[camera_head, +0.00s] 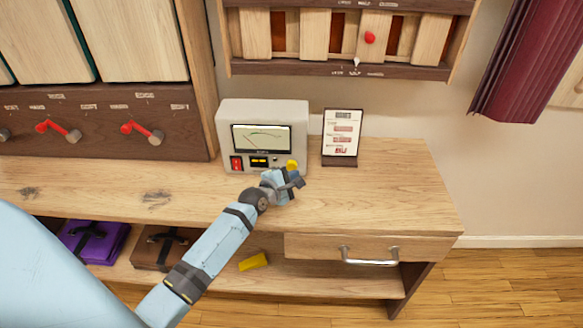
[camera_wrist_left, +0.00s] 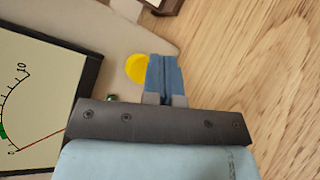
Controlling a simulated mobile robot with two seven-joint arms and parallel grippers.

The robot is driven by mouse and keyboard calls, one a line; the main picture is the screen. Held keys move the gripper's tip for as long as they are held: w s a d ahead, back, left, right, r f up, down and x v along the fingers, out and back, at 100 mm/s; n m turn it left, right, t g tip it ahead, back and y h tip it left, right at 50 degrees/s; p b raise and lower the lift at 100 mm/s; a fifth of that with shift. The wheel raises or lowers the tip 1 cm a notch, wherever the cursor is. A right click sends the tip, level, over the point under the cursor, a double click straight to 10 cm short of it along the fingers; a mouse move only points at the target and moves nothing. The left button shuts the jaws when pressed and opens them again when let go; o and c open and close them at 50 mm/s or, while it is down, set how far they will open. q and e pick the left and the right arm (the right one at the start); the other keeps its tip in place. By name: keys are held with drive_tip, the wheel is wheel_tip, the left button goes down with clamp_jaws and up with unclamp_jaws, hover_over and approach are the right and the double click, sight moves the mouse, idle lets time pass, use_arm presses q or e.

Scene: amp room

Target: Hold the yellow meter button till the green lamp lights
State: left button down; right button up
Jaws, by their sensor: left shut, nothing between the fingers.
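The grey meter (camera_head: 263,115) stands on the wooden bench top and has a pale dial; the dial (camera_wrist_left: 35,100) also shows in the left wrist view, its red needle near 0. The round yellow button (camera_head: 291,165) is at its lower right front; it also shows in the left wrist view (camera_wrist_left: 137,68). My left gripper (camera_head: 297,180) is shut and empty, its fingertips at the button, partly overlapping it in the left wrist view; I cannot tell whether they touch. A small dark green lamp (camera_wrist_left: 112,97) shows beside the button, partly hidden by my gripper. My right gripper is out of view.
A red switch (camera_head: 236,163) is on the meter's lower left front. A small framed card (camera_head: 342,135) stands right of the meter. A drawer (camera_head: 365,248) is below the bench top, whose right end is clear. Red levers (camera_head: 143,133) are on the cabinet at left.

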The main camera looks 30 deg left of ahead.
use_arm(q)
drive_tip(key=shift+w+a, duration=0.1)
drive_tip(key=shift+w+a, duration=0.1)
drive_tip(key=shift+w, duration=0.15)
drive_tip(key=shift+w+a, duration=0.1)
idle(0.4)
drive_tip(key=shift+w+a, duration=0.2)
drive_tip(key=shift+w, duration=0.15)
idle(0.3)
idle(0.9)
idle(0.5)
idle(0.8)
idle(0.5)
